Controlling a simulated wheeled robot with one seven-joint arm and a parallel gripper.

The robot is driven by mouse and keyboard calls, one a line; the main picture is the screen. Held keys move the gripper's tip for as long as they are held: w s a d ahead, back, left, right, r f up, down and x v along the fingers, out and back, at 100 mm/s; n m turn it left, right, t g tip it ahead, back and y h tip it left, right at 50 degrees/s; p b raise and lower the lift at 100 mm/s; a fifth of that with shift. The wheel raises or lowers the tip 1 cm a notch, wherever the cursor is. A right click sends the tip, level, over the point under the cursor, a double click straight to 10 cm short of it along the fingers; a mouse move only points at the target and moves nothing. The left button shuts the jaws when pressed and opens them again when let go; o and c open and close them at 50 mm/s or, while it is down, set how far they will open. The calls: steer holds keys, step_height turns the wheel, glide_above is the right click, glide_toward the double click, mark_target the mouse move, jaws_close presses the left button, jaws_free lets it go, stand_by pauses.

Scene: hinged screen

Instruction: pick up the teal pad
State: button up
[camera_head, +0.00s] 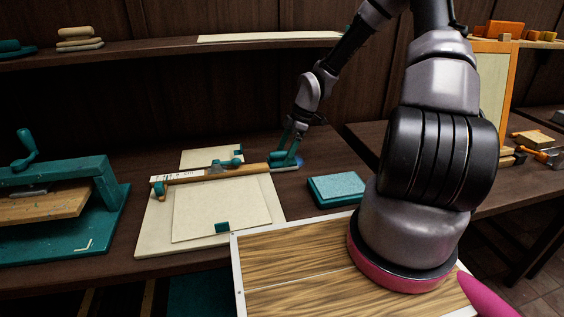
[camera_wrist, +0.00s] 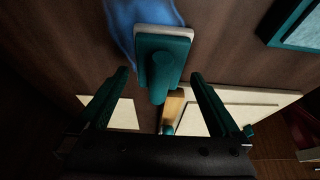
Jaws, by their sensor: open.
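A teal pad (camera_wrist: 165,55) with a pale sole and a rounded upright handle lies on the dark table in the wrist view, over a blue smear. It also shows in the head view (camera_head: 285,165), by the right end of a wooden bar. My gripper (camera_wrist: 160,76) is open, with its teal fingers to either side of the handle in the picture.
A teal tray with a light blue surface (camera_head: 337,187) sits to the right. The wooden bar (camera_head: 212,174) lies across a cream board (camera_head: 154,238). A teal press (camera_head: 105,197) stands at left. Bare dark table lies between pad and tray.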

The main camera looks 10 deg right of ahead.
mark_target(282, 151)
steer(key=x, duration=0.2)
steer(key=shift+a+f, duration=0.1)
steer(key=shift+f, duration=0.15)
steer(key=c, duration=1.2)
steer(key=shift+o, duration=0.2)
step_height(282, 151, up, 10)
steer(key=shift+r, duration=0.1)
steer(key=o, duration=0.8)
steer(key=shift+c, duration=0.2)
steer(key=c, duration=0.5)
